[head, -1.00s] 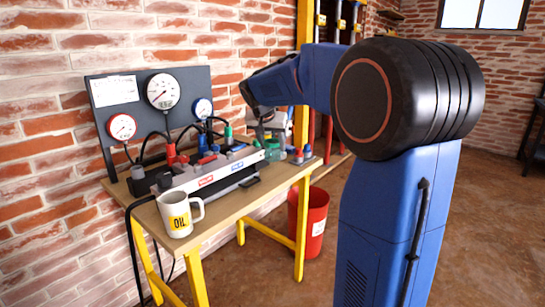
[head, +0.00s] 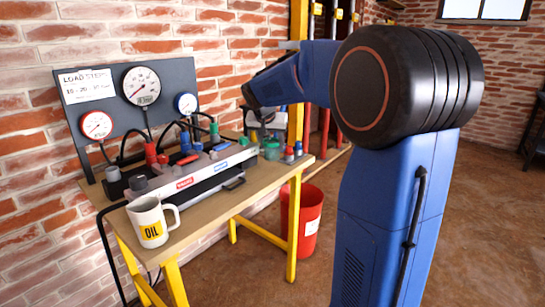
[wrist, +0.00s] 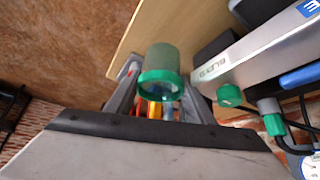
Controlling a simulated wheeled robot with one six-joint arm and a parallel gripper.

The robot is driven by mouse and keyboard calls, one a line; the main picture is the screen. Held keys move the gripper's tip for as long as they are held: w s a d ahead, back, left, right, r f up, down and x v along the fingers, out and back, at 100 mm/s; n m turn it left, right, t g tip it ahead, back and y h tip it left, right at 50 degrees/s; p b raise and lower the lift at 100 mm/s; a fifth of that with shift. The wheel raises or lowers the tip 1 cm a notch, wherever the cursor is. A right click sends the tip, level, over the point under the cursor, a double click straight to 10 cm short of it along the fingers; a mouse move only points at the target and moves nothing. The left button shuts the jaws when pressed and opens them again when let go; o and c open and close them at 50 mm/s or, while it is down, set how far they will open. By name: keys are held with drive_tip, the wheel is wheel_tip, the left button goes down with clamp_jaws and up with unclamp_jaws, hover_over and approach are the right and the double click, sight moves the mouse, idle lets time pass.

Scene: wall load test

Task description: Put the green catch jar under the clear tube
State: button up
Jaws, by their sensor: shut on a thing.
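The green catch jar (wrist: 161,60), a see-through cylinder with a bright green ring at its near end, is between my gripper's fingers (wrist: 158,98) in the wrist view. The fingers are shut on it. In the head view my gripper (head: 263,122) is low over the right end of the bench, partly hidden by my own arm. A green piece (head: 272,151) shows just below it; I cannot tell whether that is the jar. I cannot make out the clear tube in either view.
A long pale manifold (head: 205,172) with hoses and fittings runs along the wooden bench (head: 235,205). A white OIL mug (head: 149,222) stands near its front left. Gauges (head: 141,85) are on a board behind. A red bin (head: 305,222) stands on the floor at right.

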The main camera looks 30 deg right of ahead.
sight(272, 154)
drive_tip(key=shift+f, duration=2.2)
drive_tip(key=shift+f, duration=0.15)
drive_tip(key=o, duration=1.1)
drive_tip(key=shift+r, duration=0.2)
drive_tip(key=v, duration=1.2)
drive_tip(key=s+a+f+n+y, duration=0.1)
drive_tip(key=s+a+f+n, duration=0.2)
drive_tip(key=s, duration=0.8)
drive_tip(key=s+a+f+n+y, duration=0.2)
drive_tip(key=s+a+f, duration=0.4)
drive_tip(key=s, duration=0.6)
drive_tip(key=s+a+f+n+y, duration=0.1)
drive_tip(key=s+a+f+n, duration=0.2)
drive_tip(key=s, duration=0.9)
drive_tip(key=shift+s+a+f+n+y, duration=0.15)
drive_tip(key=shift+a+f, duration=0.2)
drive_tip(key=shift+f, duration=0.4)
drive_tip(key=shift+w+a+f+n+y, duration=0.1)
drive_tip(key=shift+a+f, duration=0.25)
drive_tip(key=shift+f, duration=0.45)
drive_tip(key=shift+s+a+f+n+y, duration=0.15)
drive_tip(key=shift+a+f, duration=0.15)
drive_tip(key=shift+f, duration=0.45)
